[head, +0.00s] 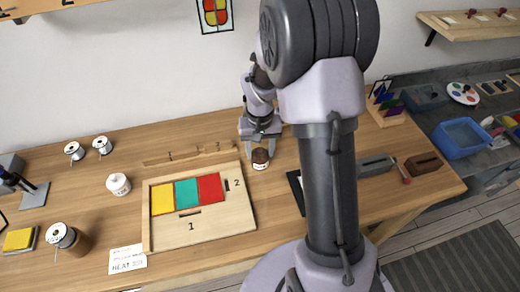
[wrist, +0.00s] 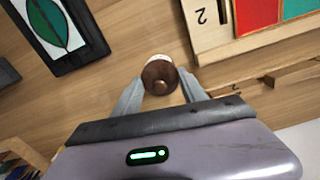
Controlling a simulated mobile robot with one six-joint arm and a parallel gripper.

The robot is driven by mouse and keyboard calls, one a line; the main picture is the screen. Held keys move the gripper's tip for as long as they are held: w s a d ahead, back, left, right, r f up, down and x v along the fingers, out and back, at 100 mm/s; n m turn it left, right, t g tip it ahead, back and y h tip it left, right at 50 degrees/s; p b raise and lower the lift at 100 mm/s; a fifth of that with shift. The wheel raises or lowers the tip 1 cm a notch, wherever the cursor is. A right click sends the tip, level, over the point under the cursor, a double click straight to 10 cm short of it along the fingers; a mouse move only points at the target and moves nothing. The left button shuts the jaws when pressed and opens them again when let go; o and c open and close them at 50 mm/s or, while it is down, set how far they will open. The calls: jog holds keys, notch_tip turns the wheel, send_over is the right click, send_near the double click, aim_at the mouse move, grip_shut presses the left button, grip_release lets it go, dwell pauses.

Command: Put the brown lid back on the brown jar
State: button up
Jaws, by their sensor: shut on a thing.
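The brown jar (head: 260,166) stands on the wooden table to the right of the framed panel, with a pale label on its side. The brown lid (wrist: 159,74), round with a small knob, is over the jar's top. A pale strip of the jar (wrist: 156,57) shows past the lid's edge in the wrist view. My gripper (wrist: 160,90) has its fingers on either side of the lid and is shut on it. In the head view my gripper (head: 261,147) is directly above the jar. Whether the lid sits fully on the rim I cannot tell.
The wooden frame (head: 200,241) with yellow, teal and red panes lies close left of the jar. A dark-framed leaf panel (wrist: 55,30) lies on the other side. A white lidded jar (head: 118,184) and wire spools (head: 102,145) stand farther left. Bare table surrounds the jar.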

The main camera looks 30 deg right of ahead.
jog(key=o, duration=1.4)
jog(key=shift+o, duration=0.3)
jog(key=o, duration=0.4)
jog(key=shift+o, duration=0.2)
notch_tip(320, 180, up, 7)
jog(key=p, duration=0.5)
jog(key=shift+r+p, duration=0.1)
jog(key=shift+p, duration=0.25)
